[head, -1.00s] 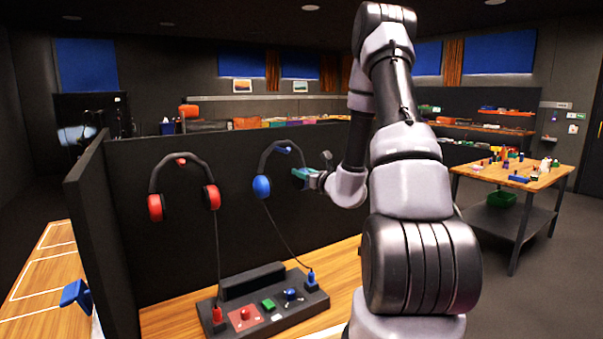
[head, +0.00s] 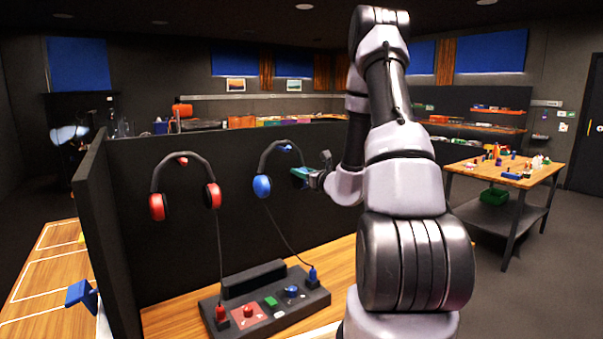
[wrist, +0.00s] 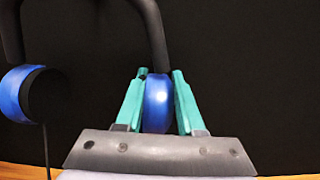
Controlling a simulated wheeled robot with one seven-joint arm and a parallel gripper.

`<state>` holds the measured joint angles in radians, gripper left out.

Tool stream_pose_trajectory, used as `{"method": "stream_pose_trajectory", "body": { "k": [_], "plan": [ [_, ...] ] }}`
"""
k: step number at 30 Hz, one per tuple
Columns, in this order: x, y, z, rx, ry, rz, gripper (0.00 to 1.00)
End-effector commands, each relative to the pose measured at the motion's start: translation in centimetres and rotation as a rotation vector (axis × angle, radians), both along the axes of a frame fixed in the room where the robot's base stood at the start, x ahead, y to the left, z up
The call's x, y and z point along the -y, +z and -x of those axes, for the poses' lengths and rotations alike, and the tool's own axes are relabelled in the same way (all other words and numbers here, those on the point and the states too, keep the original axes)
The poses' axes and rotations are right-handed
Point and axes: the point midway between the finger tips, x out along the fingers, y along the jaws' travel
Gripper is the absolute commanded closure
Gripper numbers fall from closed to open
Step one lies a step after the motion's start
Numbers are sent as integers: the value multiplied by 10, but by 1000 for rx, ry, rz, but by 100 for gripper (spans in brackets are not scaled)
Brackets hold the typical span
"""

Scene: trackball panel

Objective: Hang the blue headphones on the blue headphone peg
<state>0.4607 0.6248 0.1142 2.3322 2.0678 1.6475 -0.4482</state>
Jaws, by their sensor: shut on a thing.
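The blue headphones (head: 266,157) have a dark headband and blue ear cups, and they hang upright in front of the dark panel. The blue peg (head: 286,149) shows just under the top of the headband's arch; whether the band touches it I cannot tell. My gripper (head: 301,175) is shut on the right ear cup. In the wrist view, the teal fingers of my gripper (wrist: 160,80) stand on both sides of this blue cup (wrist: 157,103). The left blue cup (wrist: 17,95) hangs free. A cable runs from the headphones down to the console.
Red headphones (head: 212,195) hang on a red peg (head: 182,161) to the left. A console (head: 250,325) with buttons and a trackball stands on the wooden desk (head: 340,258) below. A side wall (head: 100,230) closes the left.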

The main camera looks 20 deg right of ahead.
Motion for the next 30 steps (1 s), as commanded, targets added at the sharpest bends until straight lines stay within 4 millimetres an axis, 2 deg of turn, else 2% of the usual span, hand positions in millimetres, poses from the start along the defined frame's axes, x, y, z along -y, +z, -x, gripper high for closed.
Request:
{"method": "stream_pose_trajectory", "body": {
  "k": [4,5,7,16,20,30],
  "plan": [
    [0,0,0,1,0,0,100],
    [0,0,0,1,0,0,55],
    [0,0,0,1,0,0,28],
    [0,0,0,0,0,0,28],
    [2,0,9,-2,-1,0,28],
    [15,0,71,-1,-3,-1,28]
  ]
}}
